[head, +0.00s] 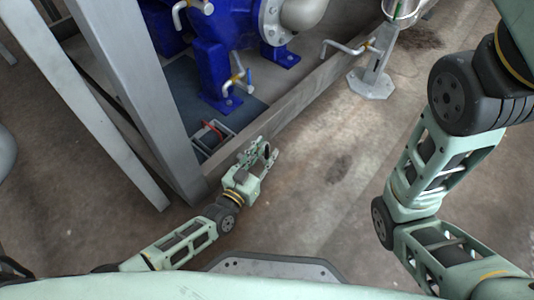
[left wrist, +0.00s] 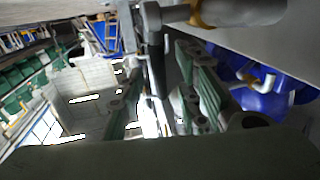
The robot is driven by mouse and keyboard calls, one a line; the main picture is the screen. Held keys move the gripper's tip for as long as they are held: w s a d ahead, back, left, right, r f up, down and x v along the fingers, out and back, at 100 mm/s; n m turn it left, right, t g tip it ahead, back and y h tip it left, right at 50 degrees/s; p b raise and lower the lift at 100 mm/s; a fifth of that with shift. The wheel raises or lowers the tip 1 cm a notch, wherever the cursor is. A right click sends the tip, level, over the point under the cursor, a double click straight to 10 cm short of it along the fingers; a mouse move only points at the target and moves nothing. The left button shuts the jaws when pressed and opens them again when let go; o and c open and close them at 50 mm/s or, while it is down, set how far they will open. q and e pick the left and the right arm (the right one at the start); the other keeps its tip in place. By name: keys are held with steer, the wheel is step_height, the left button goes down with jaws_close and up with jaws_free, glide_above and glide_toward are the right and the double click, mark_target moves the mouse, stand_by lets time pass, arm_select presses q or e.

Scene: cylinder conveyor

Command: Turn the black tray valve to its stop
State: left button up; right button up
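My left gripper (head: 264,152) is beside the metal frame's lower rail, with its fingers apart. A small dark piece shows between the fingers in the head view, too small to identify. In the left wrist view, a dark grey-black lever (left wrist: 156,65) hangs from a pipe fitting and stands between the two green fingers of the left gripper (left wrist: 155,105). It looks like the black tray valve's handle. Gaps show on both sides, and contact is not clear. The lever's lower end is hard to make out. My right gripper is outside both views.
A blue pump (head: 212,55) stands inside the grey frame (head: 150,85). A red-handled item (head: 213,129) lies by the frame's corner. A metal stand (head: 372,82) with a lever is at the upper right. The floor right of the left gripper is clear.

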arm_select(q)
steer(key=shift+w+d, duration=0.25)
steer(key=shift+w, duration=0.35)
jaws_close()
